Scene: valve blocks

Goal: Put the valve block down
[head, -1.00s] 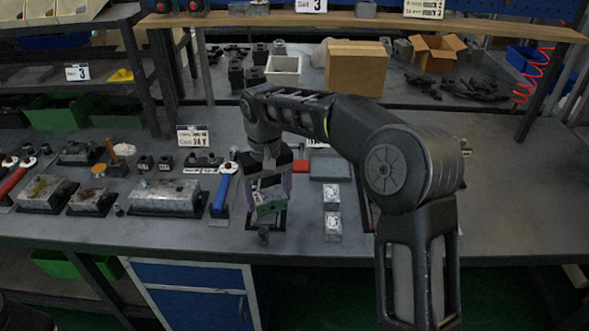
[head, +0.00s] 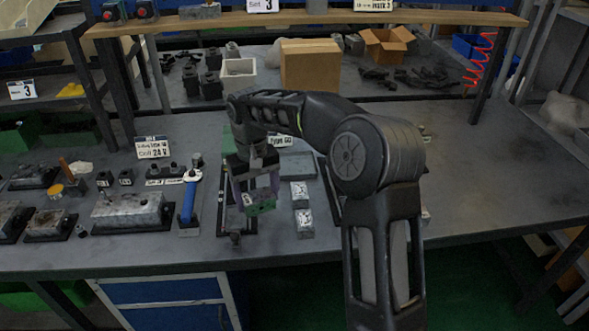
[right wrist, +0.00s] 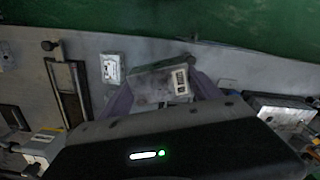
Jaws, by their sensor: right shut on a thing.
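The block appears tilted, and is over the front part of the workbench (head: 400,215), between a dark rail frame (head: 222,210) and two small light-topped blocks. In the right wrist view the valve block (right wrist: 160,84) is grey metal with a white label, between the fingers (right wrist: 205,88). Whether its underside touches the bench is hidden. My left gripper is not in view.
Small light-topped blocks (head: 302,195) stand just right of the gripper. A blue-handled tool (head: 190,196) and a large grey block (head: 130,212) lie to the left. A cardboard box (head: 310,65) is at the back. The right side of the bench is clear.

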